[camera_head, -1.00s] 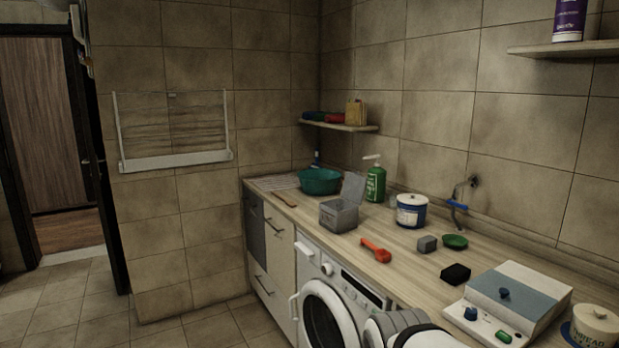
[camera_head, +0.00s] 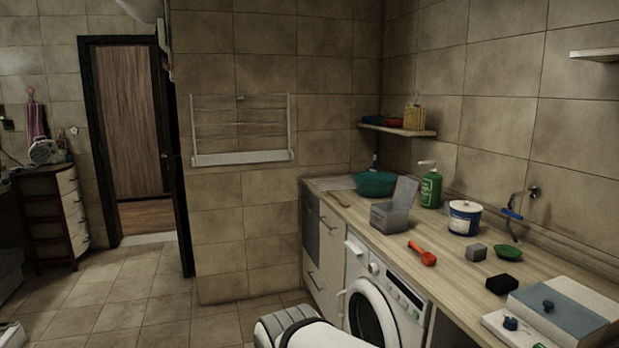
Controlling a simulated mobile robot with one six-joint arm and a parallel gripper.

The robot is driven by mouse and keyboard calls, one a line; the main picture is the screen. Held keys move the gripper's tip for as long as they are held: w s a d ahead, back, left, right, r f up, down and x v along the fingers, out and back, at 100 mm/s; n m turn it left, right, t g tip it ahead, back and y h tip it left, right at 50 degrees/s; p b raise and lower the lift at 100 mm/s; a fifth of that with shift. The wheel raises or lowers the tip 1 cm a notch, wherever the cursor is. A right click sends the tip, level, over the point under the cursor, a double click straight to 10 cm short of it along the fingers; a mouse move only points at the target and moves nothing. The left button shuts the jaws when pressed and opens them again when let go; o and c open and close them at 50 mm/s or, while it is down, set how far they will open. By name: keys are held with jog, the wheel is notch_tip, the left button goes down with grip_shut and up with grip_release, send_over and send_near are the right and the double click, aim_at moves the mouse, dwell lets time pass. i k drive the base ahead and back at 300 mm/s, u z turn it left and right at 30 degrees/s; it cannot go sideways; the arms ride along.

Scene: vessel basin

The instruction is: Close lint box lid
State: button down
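The lint box (camera_head: 390,217) is a small grey box on the wooden counter, in the middle right of the view. Its lid (camera_head: 405,193) stands raised, nearly upright, at the box's back right side, so the box is open. A white and grey part of my arm shows at the bottom of the view, in front of the washing machine and well below and left of the box. My gripper itself cannot be made out in this view.
On the counter (camera_head: 447,255), a teal basin (camera_head: 375,184), green pump bottle (camera_head: 430,188), white-and-blue tub (camera_head: 464,217), red scoop (camera_head: 422,253), grey block (camera_head: 476,252) and black sponge (camera_head: 502,283) surround the box. A washing machine (camera_head: 378,312) stands below. Floor (camera_head: 130,290) at left is open.

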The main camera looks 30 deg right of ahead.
aim_at(406, 190)
jog(key=i, duration=2.8)
jog(key=z, duration=2.5)
jog(key=i, duration=1)
jog(key=z, duration=0.05)
